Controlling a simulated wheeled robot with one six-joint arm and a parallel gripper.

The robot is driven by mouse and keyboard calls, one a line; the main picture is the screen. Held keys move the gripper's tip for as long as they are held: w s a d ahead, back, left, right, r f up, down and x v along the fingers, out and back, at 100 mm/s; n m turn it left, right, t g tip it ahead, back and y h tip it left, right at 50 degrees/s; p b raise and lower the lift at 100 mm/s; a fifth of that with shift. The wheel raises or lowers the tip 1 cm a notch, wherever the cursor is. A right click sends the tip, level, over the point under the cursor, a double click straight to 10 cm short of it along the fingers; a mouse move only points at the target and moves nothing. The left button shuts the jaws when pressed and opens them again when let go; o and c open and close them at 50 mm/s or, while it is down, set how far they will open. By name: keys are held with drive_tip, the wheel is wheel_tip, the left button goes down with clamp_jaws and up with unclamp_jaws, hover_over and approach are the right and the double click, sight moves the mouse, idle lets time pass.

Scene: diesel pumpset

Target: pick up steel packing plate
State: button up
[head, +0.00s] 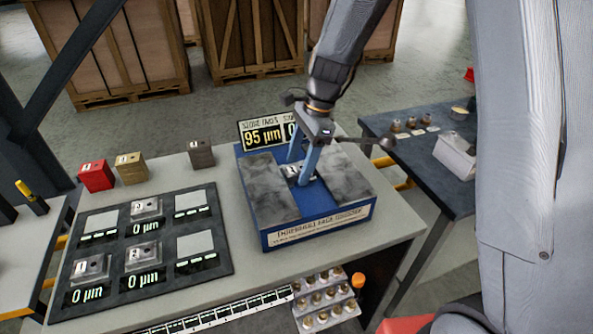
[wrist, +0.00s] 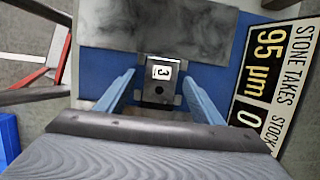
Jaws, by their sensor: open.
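A small steel packing plate with a white tag marked 3 (wrist: 160,88) sits in the gap between the two grey slabs of the blue machine. In the head view it shows partly between my fingers (head: 293,171). My gripper (head: 299,170) is open and points down into this gap. In the wrist view the blue fingers of my gripper (wrist: 158,77) stand one on each side of the plate, with space between them and it. Other tagged steel plates lie on the black mat, including an upper one (head: 146,208) and a lower left one (head: 92,268).
The blue machine (head: 318,232) carries a display (head: 262,136) reading 95 µm behind its left slab. Red (head: 96,176), tan (head: 130,167) and dark (head: 201,153) blocks stand at the back left. A tray of round parts (head: 325,300) is at the front edge. A dark table (head: 425,165) stands right.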

sight(299, 168)
clamp_jaws()
wheel_tip(299, 168, up, 10)
drive_tip(key=b, duration=0.2)
idle(0.4)
